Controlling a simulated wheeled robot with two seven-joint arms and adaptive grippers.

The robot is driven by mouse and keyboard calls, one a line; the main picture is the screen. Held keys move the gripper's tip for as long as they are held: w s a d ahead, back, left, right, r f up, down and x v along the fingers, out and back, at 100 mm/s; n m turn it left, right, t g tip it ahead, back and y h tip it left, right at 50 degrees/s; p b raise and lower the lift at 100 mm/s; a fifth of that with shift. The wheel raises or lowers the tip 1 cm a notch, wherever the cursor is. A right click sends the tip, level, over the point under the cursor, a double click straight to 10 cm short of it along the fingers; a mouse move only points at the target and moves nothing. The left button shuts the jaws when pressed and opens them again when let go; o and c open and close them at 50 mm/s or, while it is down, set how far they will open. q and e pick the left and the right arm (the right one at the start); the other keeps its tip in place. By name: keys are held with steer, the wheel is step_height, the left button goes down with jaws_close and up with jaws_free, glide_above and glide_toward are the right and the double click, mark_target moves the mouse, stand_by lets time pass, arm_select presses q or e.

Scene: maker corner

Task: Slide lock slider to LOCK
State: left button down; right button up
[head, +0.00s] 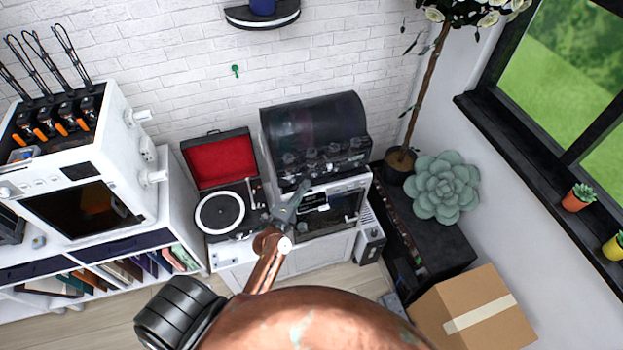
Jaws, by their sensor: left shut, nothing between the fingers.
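The lock slider is too small to make out for sure, and I cannot read a LOCK mark. A white machine with a dark front window (345,206) stands on a white cabinet at the centre, under a dark, rounded see-through cover (315,125). My left gripper (297,194), grey at the end of a copper-coloured arm, is in front of the machine's left part. Its fingers are shut and look empty. It hides some of the machine's front; I cannot tell whether it touches it. My right gripper is out of view.
A record player with an open red lid (220,160) stands just left of the gripper. A white cabinet unit (170,205) is farther left. To the right are a dark low chest (440,247), a succulent (441,188) and a cardboard box (490,300). Wooden floor shows lower left.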

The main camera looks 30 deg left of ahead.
arm_select(q)
steer(key=shift+s+d+b, duration=0.15)
steer(key=shift+s, duration=0.8)
steer(key=shift+s+d+b, duration=0.1)
steer(key=shift+s+b, duration=0.05)
steer(key=shift+s, duration=0.75)
